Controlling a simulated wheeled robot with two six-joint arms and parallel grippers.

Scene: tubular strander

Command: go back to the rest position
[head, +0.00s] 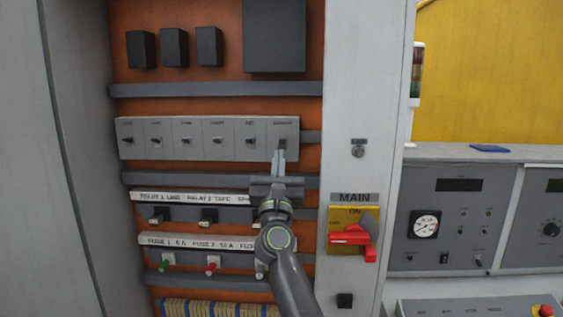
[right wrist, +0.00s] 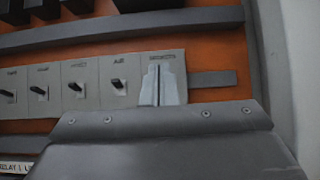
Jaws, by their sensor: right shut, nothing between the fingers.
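My right gripper (head: 279,161) is shut and empty, raised in front of the right end of the grey breaker row (head: 194,139). Its fingertips are just below or at the last switch (head: 283,141); I cannot tell whether they touch it. In the right wrist view the shut fingers (right wrist: 160,84) cover that last switch, and the other toggles show to their left. My left gripper is not in view.
Below the row are labelled relays (head: 207,216) and fuses (head: 212,264), partly behind my right arm. To the right is a post with a red MAIN switch (head: 350,236), then a console (head: 454,218) with a gauge. The open cabinet door (head: 75,160) stands at the left.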

